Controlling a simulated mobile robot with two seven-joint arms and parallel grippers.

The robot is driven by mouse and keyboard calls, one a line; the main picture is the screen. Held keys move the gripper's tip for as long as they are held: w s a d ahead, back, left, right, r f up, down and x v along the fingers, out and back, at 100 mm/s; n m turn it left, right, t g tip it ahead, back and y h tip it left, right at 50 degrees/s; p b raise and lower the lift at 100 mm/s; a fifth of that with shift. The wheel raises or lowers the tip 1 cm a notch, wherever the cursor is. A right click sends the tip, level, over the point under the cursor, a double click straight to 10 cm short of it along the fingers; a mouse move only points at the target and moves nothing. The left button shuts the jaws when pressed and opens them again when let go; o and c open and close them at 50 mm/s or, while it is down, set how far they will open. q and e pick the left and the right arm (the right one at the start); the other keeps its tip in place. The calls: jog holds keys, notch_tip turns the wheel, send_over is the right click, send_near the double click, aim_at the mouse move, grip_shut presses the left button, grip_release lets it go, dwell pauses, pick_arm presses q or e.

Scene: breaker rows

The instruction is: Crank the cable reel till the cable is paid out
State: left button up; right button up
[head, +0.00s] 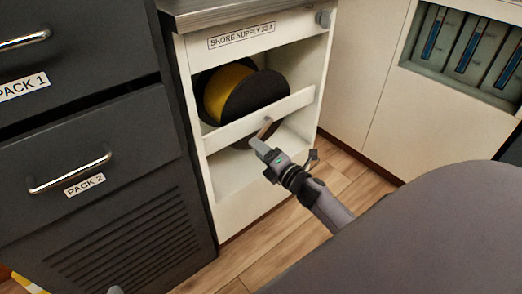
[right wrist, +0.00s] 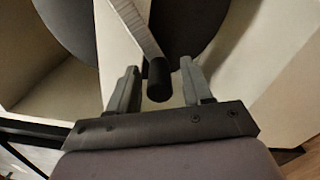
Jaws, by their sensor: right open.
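The cable reel (head: 246,97) has black flanges with yellow cable wound between them. It sits in the open bay of a white cabinet labelled SHORE SUPPLY 32 A. A pale crank arm (head: 265,127) shows in front of the reel, and it also shows in the right wrist view (right wrist: 137,25). It ends in a dark round grip (right wrist: 158,82). My right gripper (head: 258,147) is at the crank. In the right wrist view its fingers (right wrist: 157,76) are open, one on each side of the grip, with gaps visible. My left gripper is not clearly in view.
A white crossbar (head: 292,104) runs across the bay in front of the reel. Dark drawers with metal handles (head: 70,173) stand on the left. A recessed rack (head: 465,55) is at the right. Wooden floor (head: 235,258) is open below the cabinet.

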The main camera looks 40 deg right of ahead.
pick_arm(q)
jog(key=shift+w+d+n+g+p, duration=0.25)
jog(key=shift+d+p, duration=0.35)
jog(key=shift+p, duration=0.3)
pick_arm(e)
jog(key=s, duration=0.7)
jog(key=shift+d, duration=0.3)
